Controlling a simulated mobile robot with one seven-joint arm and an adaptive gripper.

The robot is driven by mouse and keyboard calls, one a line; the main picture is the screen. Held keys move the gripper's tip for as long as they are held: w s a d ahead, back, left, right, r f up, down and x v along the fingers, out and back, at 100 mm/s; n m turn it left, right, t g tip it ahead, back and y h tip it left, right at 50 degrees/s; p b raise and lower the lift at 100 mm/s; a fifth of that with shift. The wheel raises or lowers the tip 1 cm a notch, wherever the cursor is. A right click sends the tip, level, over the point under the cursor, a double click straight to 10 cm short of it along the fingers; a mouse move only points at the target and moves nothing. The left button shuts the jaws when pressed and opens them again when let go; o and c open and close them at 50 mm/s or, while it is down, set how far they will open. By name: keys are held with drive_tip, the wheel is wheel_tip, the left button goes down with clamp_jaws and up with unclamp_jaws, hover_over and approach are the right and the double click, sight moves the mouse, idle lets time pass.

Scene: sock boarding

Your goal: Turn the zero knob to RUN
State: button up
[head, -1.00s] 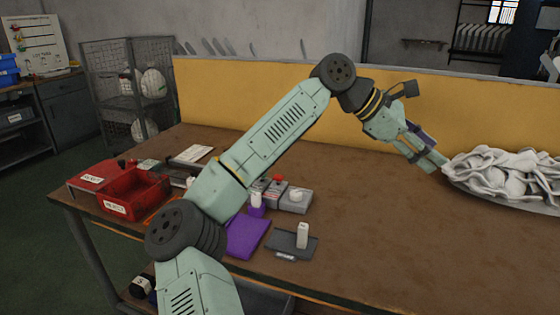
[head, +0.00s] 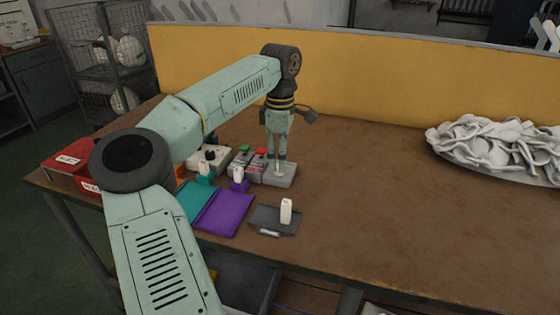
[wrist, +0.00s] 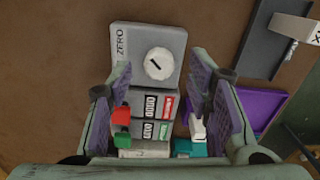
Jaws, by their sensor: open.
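The zero knob (wrist: 158,64) is a round white dial with a dark pointer line. It sits on a grey box marked ZERO (wrist: 120,70), which also shows in the head view (head: 284,177) at the right end of a row of devices. My gripper (head: 277,158) points down over this box. In the wrist view my gripper (wrist: 165,95) has its purple-padded fingers spread wide, with nothing between them touching the knob. The knob lies a little beyond the fingertips in that view. The pointer line slants; I cannot make out a RUN mark.
Counter boxes with a red button (wrist: 121,116) and a green one stand against the ZERO box. A purple mat (head: 224,213), a teal mat (head: 192,200) and a dark tray (head: 266,222) with a white block lie in front. A sock pile (head: 490,143) is at right.

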drive_tip(key=shift+f, duration=1.1)
drive_tip(key=shift+c, duration=0.6)
clamp_jaws()
